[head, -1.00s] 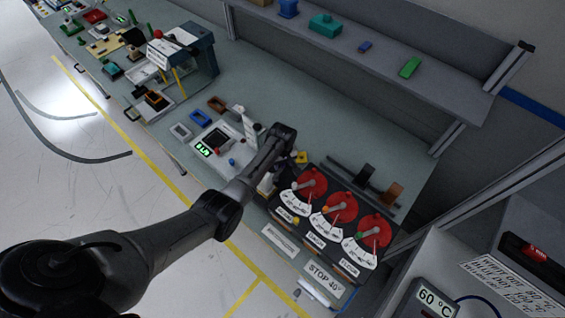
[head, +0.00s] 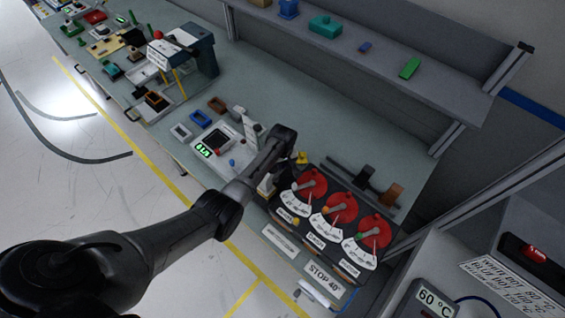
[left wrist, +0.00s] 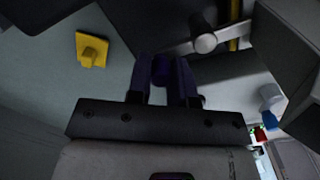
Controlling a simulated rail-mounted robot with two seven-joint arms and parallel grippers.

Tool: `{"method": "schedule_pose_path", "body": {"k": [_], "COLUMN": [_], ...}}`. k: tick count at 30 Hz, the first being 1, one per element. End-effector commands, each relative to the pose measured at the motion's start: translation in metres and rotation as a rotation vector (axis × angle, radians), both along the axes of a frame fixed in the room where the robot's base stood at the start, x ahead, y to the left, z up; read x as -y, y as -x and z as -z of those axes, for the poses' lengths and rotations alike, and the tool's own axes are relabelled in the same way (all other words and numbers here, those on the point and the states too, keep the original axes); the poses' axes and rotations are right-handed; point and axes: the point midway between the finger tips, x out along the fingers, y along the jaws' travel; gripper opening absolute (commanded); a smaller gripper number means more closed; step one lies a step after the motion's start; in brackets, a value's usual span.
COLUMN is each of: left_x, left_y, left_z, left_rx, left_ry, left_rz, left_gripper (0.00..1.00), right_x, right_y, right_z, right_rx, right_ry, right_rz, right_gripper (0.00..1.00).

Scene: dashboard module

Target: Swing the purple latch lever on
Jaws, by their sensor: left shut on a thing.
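In the left wrist view, my left gripper (left wrist: 168,82) is shut on a dark purple piece (left wrist: 161,70), which I take to be the purple latch lever. It shows between the two fingers; the rest of it is hidden in shadow and by the fingers. In the head view, my left arm reaches over the bench to the spot between the white panel (head: 228,143) and the dial box (head: 317,203). There the wrist covers the lever and most of the gripper. The right gripper is not in view.
A yellow knobbed piece (left wrist: 92,50) and a grey rod with a round knob (left wrist: 205,43) lie close to the fingers. The dial box with red dials (head: 341,209) stands just right of my wrist.

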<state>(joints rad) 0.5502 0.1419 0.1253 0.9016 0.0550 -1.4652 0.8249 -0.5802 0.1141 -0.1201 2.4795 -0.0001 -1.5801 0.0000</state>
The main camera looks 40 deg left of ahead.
Motion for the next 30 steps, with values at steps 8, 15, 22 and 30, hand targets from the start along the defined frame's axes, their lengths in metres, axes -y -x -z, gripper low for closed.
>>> {"method": "schedule_pose_path", "body": {"k": [8, 15, 22, 30], "left_x": [0.0041, 0.0043, 0.0043, 0.0041], "left_y": [0.0000, -0.0001, 0.0000, -0.0004], "left_z": [0.0003, 0.0002, 0.0002, -0.0038], "left_rx": [-0.001, -0.001, -0.001, 0.000], "left_ry": [-0.001, -0.001, -0.001, 0.000], "left_rz": [0.096, 0.095, 0.094, 0.093], "left_gripper": [0.00, 0.28, 0.46, 0.46], "right_x": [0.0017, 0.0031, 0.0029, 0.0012], "right_y": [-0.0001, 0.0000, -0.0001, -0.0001], "right_z": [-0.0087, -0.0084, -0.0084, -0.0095], "right_rx": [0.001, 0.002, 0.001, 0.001], "right_ry": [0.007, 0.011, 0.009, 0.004], "right_rz": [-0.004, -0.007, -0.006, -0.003], "right_gripper": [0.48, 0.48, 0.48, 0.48]}}
